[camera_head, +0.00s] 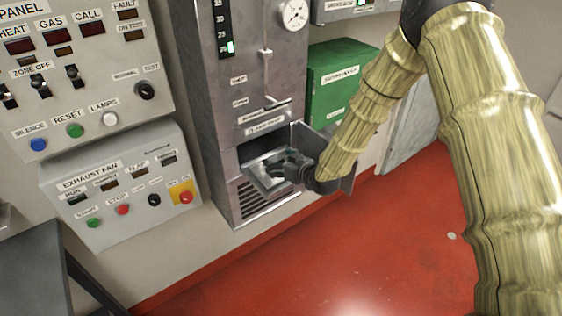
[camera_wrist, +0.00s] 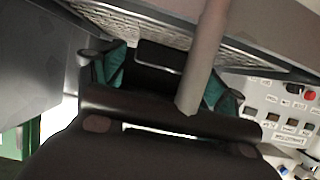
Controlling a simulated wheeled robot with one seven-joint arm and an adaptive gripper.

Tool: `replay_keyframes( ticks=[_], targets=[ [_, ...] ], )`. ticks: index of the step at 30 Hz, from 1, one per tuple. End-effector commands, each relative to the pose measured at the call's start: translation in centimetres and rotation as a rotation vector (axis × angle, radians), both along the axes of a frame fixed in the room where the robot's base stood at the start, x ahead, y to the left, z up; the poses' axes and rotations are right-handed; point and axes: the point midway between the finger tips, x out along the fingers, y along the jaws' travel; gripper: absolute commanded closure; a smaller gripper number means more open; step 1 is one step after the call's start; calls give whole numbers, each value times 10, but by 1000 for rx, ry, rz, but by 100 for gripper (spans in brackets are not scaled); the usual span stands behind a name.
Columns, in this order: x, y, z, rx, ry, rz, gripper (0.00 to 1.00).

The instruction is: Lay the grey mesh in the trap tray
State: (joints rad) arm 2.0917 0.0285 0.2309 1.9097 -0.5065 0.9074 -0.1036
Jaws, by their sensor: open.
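The flame trap housing stands open at the bottom of the grey cabinet in the head view, and the trap tray (camera_head: 262,180) shows in its opening. My gripper (camera_head: 278,168) reaches into that opening from the right, over the tray. In the wrist view my gripper (camera_wrist: 168,75) is open, its green finger pads apart, with nothing seen clamped between them. A pale grey, finely patterned strip, apparently the mesh (camera_wrist: 130,27), runs just beyond the fingertips along a grey metal wall. Whether it lies flat in the tray is hidden. A grey rod crosses in front of the fingers.
The open trap door (camera_head: 348,182) stands right beside my wrist. A green box (camera_head: 338,85) is on the wall to the right. The exhaust fan panel (camera_head: 120,190) is left of the cabinet. The red floor (camera_head: 330,260) in front is clear.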

Motion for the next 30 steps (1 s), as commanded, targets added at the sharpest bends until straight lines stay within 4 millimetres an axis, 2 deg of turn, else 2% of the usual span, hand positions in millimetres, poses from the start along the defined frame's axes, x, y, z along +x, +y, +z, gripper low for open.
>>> replay_keyframes(
  ticks=[1,4,13,30],
  targets=[
    [-7,-1,-11,-8,18,3,25],
    [-7,-1,-11,-8,19,3,25],
    [-8,-3,5,-7,17,1,25],
    [-71,-51,43,-1,6,-1,25]
  ],
)
